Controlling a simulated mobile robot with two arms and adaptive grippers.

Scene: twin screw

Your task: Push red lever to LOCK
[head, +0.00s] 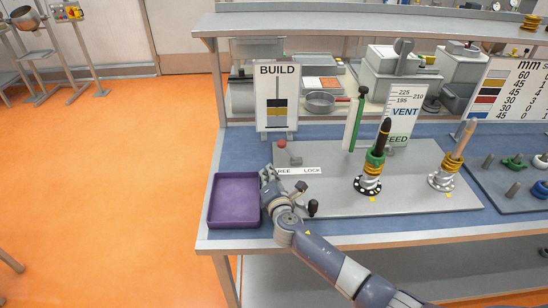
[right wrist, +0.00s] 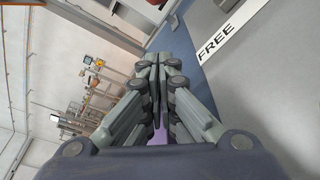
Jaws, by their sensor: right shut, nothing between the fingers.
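The red lever (head: 281,145) stands on the grey plate, its red ball knob at the top, above the left end of the FREE/LOCK label (head: 312,170). The lever is at the FREE side. My right gripper (head: 267,174) is in front of the lever and a little to its left, close to the purple tray's right edge. It is shut and empty, and I see no contact with the lever. In the right wrist view the shut fingers (right wrist: 153,65) point up the picture, with the word FREE on the label (right wrist: 218,40) to their right. My left gripper is not in view.
A purple tray (head: 233,222) lies left of the plate (head: 420,198). Two posts with stacked rings (head: 370,182) (head: 442,180) stand on the plate to the right. A BUILD sign (head: 277,70) stands behind the lever. A black knob (head: 313,207) is beside my wrist.

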